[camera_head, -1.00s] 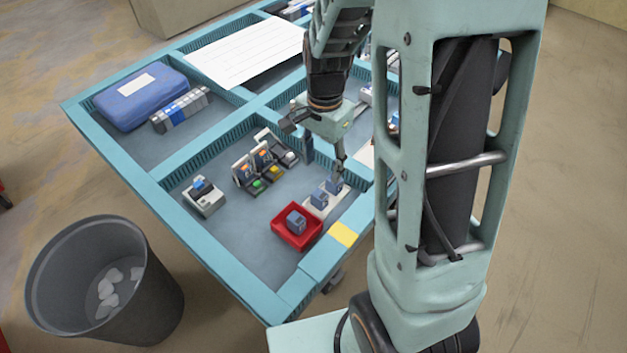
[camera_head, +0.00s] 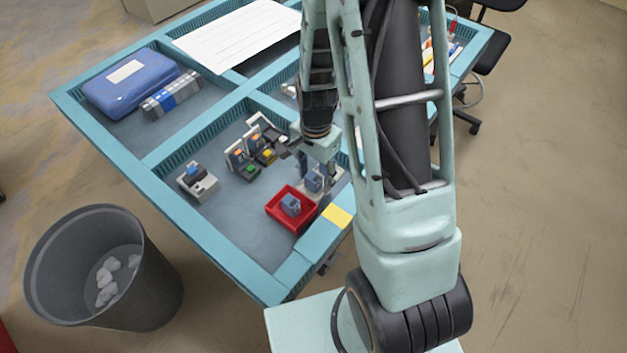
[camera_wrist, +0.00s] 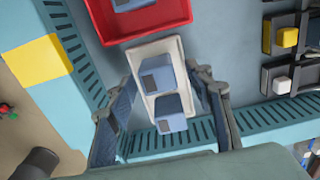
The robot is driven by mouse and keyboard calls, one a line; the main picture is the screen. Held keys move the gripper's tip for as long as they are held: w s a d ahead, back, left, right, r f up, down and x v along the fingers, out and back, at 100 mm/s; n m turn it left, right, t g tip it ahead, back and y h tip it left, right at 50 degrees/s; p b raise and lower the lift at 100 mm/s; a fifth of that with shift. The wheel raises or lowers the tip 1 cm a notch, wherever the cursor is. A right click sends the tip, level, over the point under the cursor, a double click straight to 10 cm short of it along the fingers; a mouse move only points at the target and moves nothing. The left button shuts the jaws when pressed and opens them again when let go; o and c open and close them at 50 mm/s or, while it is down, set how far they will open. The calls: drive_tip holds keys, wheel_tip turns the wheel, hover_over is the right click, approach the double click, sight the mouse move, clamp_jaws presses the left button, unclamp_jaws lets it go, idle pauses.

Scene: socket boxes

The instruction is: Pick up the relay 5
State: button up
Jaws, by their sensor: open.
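Two blue-grey relays sit in a pale holder at the tray's near right corner. In the wrist view, one relay (camera_wrist: 156,75) is at the holder's middle and the other (camera_wrist: 169,113) is lower. The pale holder (camera_wrist: 142,50) shows around them. A third relay (camera_head: 291,205) lies in a red bin (camera_head: 272,212) beside the holder. No number is readable, so I cannot tell which is relay 5. My gripper (camera_wrist: 163,82) is open, with one finger on each side of the holder and its relays. In the head view my gripper (camera_head: 318,168) partly hides them.
Several coloured-button switches (camera_head: 250,155) and a grey socket box (camera_head: 198,183) stand left of my gripper. The tray's teal rim (camera_head: 288,285) and dividers bound the compartment. A yellow patch (camera_head: 337,215) is on the rim. The compartment floor left of the red bin is clear.

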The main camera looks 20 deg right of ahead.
drive_tip(key=shift+f, duration=0.1)
clamp_jaws()
idle(0.3)
